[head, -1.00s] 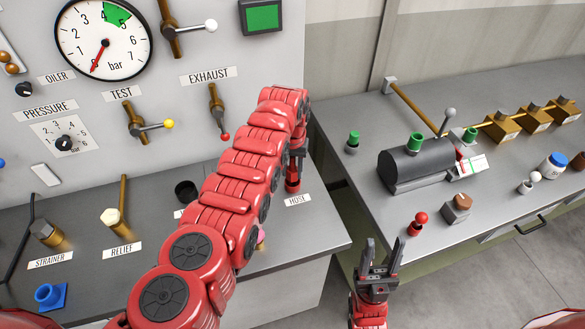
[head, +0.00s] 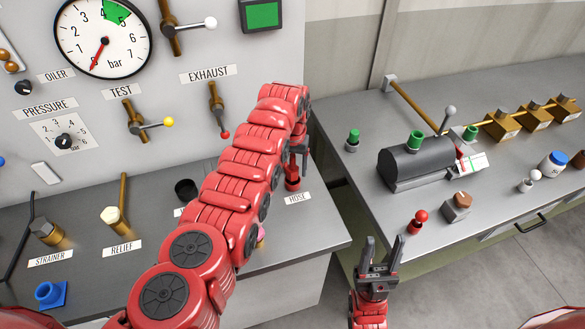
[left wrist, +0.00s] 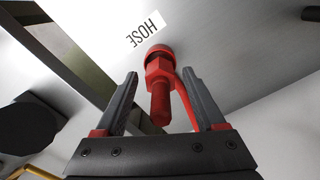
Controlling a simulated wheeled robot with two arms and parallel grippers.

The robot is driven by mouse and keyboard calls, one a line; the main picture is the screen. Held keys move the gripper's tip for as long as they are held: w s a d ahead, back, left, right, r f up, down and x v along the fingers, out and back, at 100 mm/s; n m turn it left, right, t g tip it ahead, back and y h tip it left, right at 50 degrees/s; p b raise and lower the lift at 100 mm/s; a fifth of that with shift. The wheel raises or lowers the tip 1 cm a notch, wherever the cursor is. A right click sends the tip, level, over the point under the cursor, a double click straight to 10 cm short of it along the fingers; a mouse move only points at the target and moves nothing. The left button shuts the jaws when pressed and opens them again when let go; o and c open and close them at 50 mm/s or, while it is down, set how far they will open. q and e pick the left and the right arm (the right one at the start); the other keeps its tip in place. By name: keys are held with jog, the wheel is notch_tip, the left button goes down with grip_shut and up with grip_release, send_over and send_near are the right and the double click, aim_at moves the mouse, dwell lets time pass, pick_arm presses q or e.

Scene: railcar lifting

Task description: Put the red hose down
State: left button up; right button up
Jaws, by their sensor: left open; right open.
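The red hose (head: 292,184) has its end fitting standing on the grey bench beside the HOSE label (head: 298,198). My left gripper (head: 299,158) is just above it, partly hidden behind my own arm. In the left wrist view the red hose fitting (left wrist: 160,85) stands between my two open fingers, with a visible gap on either side. A thin red part curves down from it near the right finger. My right gripper (head: 380,262) is open and empty, in front of the gap between the benches.
The panel with the gauge (head: 103,38) and the exhaust lever (head: 218,112) rises behind my left arm. The relief valve (head: 116,218) stands to the left. The right bench holds a black cylinder (head: 413,160), a red-knobbed part (head: 418,221) and brass blocks (head: 503,126).

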pick_arm(q)
notch_tip(320, 180, up, 12)
jog(key=b, duration=0.3)
jog(key=shift+s+f+b, duration=0.1)
jog(key=shift+f+b, duration=0.15)
jog(key=shift+b, duration=0.1)
